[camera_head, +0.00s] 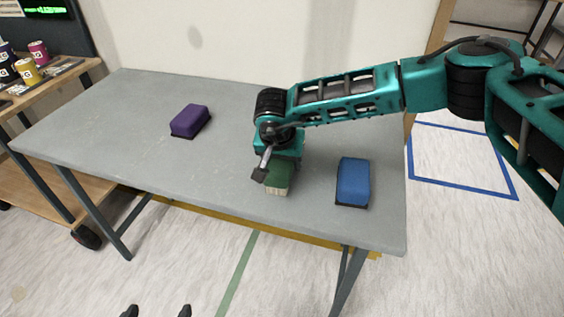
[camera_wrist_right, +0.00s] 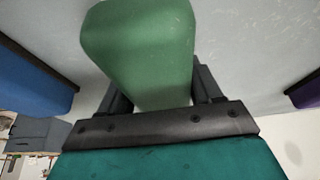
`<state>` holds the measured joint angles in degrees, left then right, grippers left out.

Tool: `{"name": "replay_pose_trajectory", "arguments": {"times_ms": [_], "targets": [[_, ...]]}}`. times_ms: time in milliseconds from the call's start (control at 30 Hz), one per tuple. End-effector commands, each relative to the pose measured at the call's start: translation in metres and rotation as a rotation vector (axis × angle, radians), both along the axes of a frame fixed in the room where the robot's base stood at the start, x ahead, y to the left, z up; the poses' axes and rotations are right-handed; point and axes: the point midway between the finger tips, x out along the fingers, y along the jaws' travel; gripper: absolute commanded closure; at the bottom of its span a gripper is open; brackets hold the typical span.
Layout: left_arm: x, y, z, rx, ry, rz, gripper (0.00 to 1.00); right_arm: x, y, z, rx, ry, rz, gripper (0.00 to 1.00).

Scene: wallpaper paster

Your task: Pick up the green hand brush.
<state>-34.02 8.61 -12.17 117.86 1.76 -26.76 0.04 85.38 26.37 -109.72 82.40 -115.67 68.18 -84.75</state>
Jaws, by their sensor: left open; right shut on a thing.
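The green hand brush (camera_head: 279,178) is near the front edge of the grey table, with pale bristles showing at its near side. My right gripper (camera_head: 270,170) comes down over it from above and is shut on it. In the right wrist view the green brush body (camera_wrist_right: 142,45) sits between the two dark fingers. The gripper hides part of the brush in the head view, and I cannot tell whether the brush touches the table. My left gripper (camera_head: 157,311) shows only as two dark fingertips, wide apart, at the bottom edge; it is open and empty, away from the table.
A blue brush (camera_head: 354,181) stands to the right of the green one, and a purple brush (camera_head: 190,121) stands farther back on the left. The grey table (camera_head: 120,130) is otherwise clear. A wooden cart with cups (camera_head: 28,71) stands at the left.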

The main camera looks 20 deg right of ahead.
Motion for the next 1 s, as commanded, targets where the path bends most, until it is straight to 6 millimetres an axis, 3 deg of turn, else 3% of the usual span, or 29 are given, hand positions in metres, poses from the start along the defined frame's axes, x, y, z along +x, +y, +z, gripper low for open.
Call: {"name": "replay_pose_trajectory", "arguments": {"times_ms": [367, 533, 667, 1000], "targets": [[-0.002, 0.000, -0.001, 0.001, 0.005, 0.000, 0.00, 0.001, 0.000, 0.003, 0.001, -0.002, -0.001, 0.71], [-0.002, 0.001, 0.002, 0.002, 0.004, 0.001, 0.00, 0.001, 0.000, 0.019, 0.001, -0.004, -0.001, 0.71], [-0.001, 0.001, 0.006, 0.001, -0.003, 0.001, 0.00, 0.002, 0.000, 0.043, 0.002, -0.006, -0.001, 0.71], [-0.002, 0.006, 0.009, 0.012, -0.002, 0.009, 0.00, 0.001, 0.000, 0.140, 0.002, -0.007, -0.001, 0.71]]}}
